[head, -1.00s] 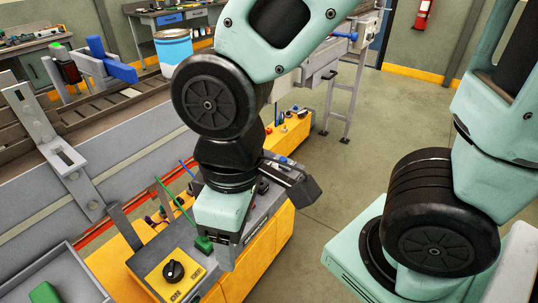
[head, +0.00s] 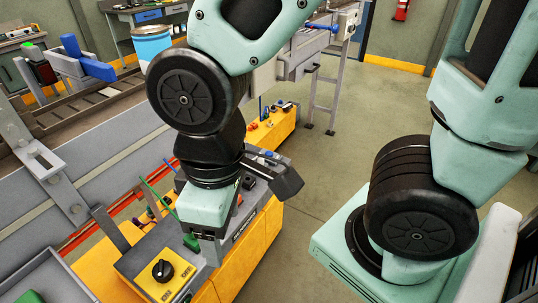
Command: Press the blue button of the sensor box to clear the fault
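My gripper (head: 207,240) points down over a grey control box (head: 225,252) that sits on a yellow cabinet. Its fingertips are mostly hidden behind its own body, so I cannot see whether it is open or shut, or whether it touches the box. A small blue spot (head: 268,153) shows at the far end of the grey box, behind my wrist. I cannot tell whether it is the blue button. No sensor box is clearly recognisable, and my arm covers much of the box top.
A yellow panel with a black rotary knob (head: 162,270) lies left of my gripper. A green part (head: 190,242) is close beside the gripper. Thin green and blue rods (head: 158,200) rise nearby. The conveyor (head: 105,160) runs along the left. Open floor (head: 340,160) lies to the right.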

